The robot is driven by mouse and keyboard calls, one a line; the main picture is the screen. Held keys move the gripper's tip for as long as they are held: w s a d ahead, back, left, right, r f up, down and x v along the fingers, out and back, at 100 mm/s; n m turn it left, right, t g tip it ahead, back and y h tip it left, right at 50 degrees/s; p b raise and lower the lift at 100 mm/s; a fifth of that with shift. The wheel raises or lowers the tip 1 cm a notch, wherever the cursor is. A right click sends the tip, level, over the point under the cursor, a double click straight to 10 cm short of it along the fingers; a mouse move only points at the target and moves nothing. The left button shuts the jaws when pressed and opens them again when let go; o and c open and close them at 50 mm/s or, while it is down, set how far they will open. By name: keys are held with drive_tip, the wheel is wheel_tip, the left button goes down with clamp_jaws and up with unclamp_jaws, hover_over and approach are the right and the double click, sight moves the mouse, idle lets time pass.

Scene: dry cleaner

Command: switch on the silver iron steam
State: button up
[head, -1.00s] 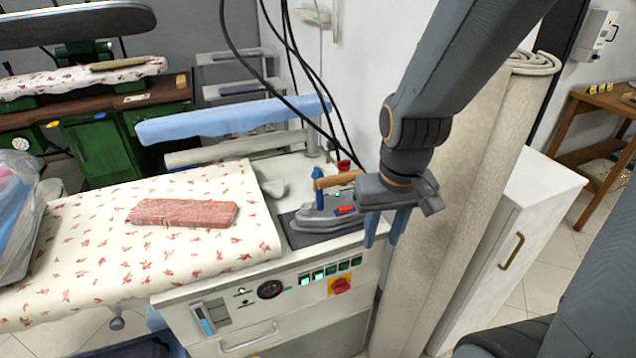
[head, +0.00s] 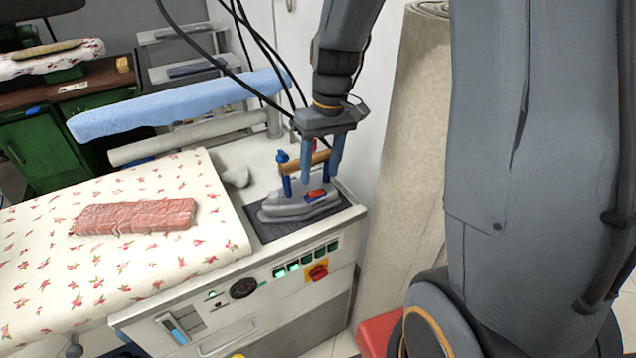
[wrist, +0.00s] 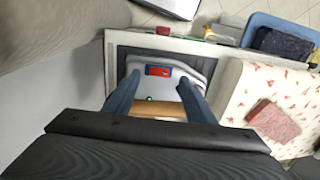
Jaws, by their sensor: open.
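The silver iron (head: 300,207) sits on a dark pad (head: 262,231) at the right end of the ironing table. It has a wooden handle (head: 304,163), a blue post and a red and blue switch (head: 316,195) on top. In the wrist view the iron (wrist: 192,68) lies between my fingers, with the red switch (wrist: 158,71) facing up and a small green light near the handle (wrist: 158,108). My gripper (head: 320,178) is open and points down over the iron, its fingers on either side of the handle. Whether they touch it cannot be told.
A flowered ironing board (head: 120,265) with a folded red cloth (head: 135,216) extends left. A blue padded arm (head: 180,105) stands behind. The front panel has lit green buttons (head: 293,266) and a red knob (head: 317,271). A rolled beige carpet (head: 408,130) stands close on the right. Black cables hang behind.

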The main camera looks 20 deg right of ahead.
sight(317, 193)
drive_tip(key=shift+s+a+f+p, duration=0.1)
drive_tip(key=shift+a+f+p, duration=0.1)
drive_tip(key=shift+f, duration=0.95)
drive_tip(key=shift+a+f+p, duration=0.1)
drive_tip(key=shift+f+p, duration=0.05)
drive_tip(key=shift+f, duration=1)
drive_tip(key=c, duration=1)
drive_tip(key=shift+s+a+h+p, duration=0.1)
drive_tip(key=shift+h+p, duration=0.3)
drive_tip(key=shift+p, duration=0.25)
drive_tip(key=shift+c, duration=0.2)
drive_tip(key=shift+h+p, duration=0.3)
drive_tip(key=o, duration=1)
drive_tip(key=shift+o, duration=0.2)
